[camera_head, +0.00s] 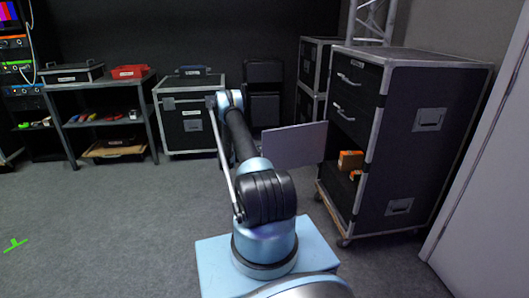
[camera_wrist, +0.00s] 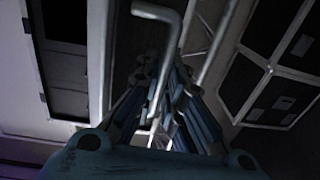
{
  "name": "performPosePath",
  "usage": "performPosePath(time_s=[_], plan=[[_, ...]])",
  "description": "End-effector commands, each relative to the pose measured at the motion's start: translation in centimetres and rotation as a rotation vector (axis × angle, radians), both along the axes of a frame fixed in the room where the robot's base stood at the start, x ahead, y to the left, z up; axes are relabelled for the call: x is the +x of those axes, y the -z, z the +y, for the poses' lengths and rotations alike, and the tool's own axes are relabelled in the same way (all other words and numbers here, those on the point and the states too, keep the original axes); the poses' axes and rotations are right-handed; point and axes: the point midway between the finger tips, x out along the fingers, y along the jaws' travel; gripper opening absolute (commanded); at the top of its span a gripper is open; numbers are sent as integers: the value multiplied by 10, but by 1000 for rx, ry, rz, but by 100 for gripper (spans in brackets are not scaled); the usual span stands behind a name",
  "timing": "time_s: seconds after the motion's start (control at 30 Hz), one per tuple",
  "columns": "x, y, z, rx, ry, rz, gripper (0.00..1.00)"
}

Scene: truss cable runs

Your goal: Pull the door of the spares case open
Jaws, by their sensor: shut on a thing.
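The spares case (camera_head: 440,95) is a tall black case with metal edges on the right of the head view. Its grey door (camera_head: 294,145) stands swung out from the lower front, leaving the lower compartment open to view. In the wrist view, a bent metal handle (camera_wrist: 160,14) runs down between the fingers of my gripper (camera_wrist: 165,82), which is shut on it. In the head view my arm reaches forward to the left of the door; the gripper itself is hidden there.
Orange boxes (camera_head: 350,160) sit inside the open compartment. Two drawers with handles (camera_head: 350,79) are above it. A low case (camera_head: 187,112) and a shelf table (camera_head: 107,95) stand at the back left. A pale panel (camera_head: 485,165) bounds the right.

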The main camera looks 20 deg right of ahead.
Motion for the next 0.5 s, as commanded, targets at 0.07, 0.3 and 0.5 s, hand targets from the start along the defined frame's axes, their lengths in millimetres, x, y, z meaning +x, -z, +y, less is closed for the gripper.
performPosePath(time_s=[0.07,0.3,0.5], plan=[[1,0,3,0,-3,0,0],[0,0,0,0,-1,0,17],[0,0,-2,0,1,0,17]])
